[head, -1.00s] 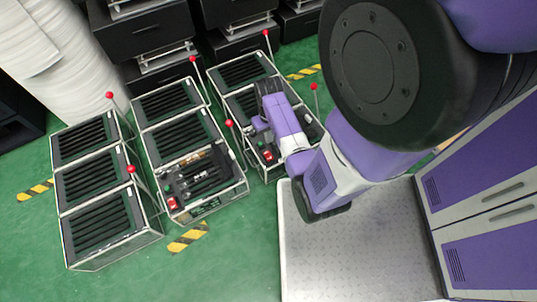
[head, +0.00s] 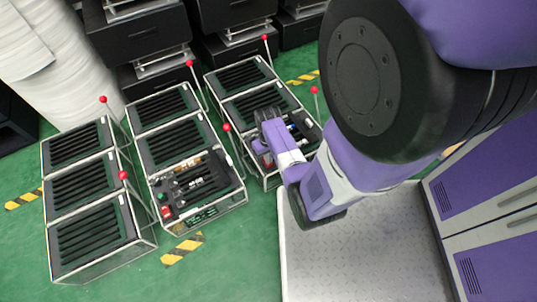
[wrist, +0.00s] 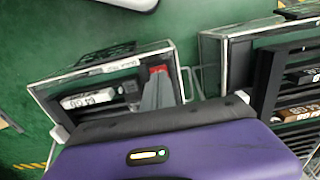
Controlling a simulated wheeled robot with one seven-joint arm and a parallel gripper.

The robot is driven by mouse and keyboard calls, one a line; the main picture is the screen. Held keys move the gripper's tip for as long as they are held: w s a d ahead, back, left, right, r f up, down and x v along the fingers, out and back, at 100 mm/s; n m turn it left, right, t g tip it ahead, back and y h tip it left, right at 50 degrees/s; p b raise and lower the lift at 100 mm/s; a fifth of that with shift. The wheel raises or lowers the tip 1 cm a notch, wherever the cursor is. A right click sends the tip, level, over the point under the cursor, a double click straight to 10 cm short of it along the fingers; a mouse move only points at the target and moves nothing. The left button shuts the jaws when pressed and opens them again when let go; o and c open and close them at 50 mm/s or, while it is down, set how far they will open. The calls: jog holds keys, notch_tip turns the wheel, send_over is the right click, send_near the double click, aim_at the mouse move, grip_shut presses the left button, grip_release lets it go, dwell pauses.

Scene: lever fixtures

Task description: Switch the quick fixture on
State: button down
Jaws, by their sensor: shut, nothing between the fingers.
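Lever fixtures with clear-sided cases stand in three rows in the head view. I cannot read which one is the quick fixture. My gripper is shut and empty. In the wrist view its purple body hides much of the case below.
A grey metal plate (head: 330,262) lies in front, beside purple cabinets (head: 505,245) at right. Black machines (head: 140,40) stand behind the fixtures. Green floor (head: 235,268) is clear at the front. Another case with parts (wrist: 290,85) is at right in the wrist view.

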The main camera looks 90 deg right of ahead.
jog(key=shift+f+b, duration=0.3)
jog(key=shift+f, duration=0.6)
